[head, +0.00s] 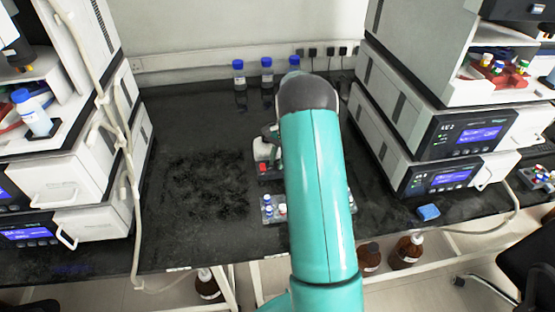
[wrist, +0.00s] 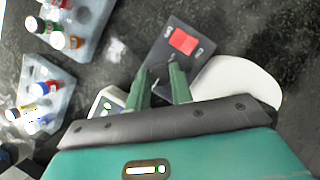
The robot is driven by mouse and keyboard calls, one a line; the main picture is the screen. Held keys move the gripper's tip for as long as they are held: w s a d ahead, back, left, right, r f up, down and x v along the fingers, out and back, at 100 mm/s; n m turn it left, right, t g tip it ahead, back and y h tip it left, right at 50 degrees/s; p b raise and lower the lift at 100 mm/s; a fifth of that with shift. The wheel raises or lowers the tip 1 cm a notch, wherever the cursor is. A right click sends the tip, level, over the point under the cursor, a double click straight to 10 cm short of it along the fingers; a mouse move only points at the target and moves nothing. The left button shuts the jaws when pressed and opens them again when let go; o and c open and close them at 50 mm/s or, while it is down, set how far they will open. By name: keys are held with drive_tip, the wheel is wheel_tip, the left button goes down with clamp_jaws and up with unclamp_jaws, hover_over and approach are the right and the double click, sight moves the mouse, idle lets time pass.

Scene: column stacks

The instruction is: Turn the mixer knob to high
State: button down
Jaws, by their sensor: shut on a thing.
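The mixer (head: 264,170) stands on the dark bench, left of my teal arm and partly hidden by it. In the wrist view its dark grey base carries a red switch (wrist: 183,40), and a white rounded part (wrist: 248,84) shows at the right. My gripper (wrist: 160,82) points down at the mixer, its two green fingers a little apart and shut on the mixer knob. The knob is mostly hidden between the fingers, so its setting cannot be read. In the head view my arm hides most of the gripper.
Vial racks (wrist: 48,95) stand close to the mixer. Blue-capped bottles (head: 239,75) stand at the back. Instrument stacks flank the bench at left (head: 85,180) and right (head: 415,130). A blue item (head: 428,212) lies at the right front. The bench left of the mixer is clear.

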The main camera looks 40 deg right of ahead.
drive_tip(key=c, duration=1.2)
unclamp_jaws()
drive_tip(key=shift+c, duration=0.2)
drive_tip(key=v, duration=1.4)
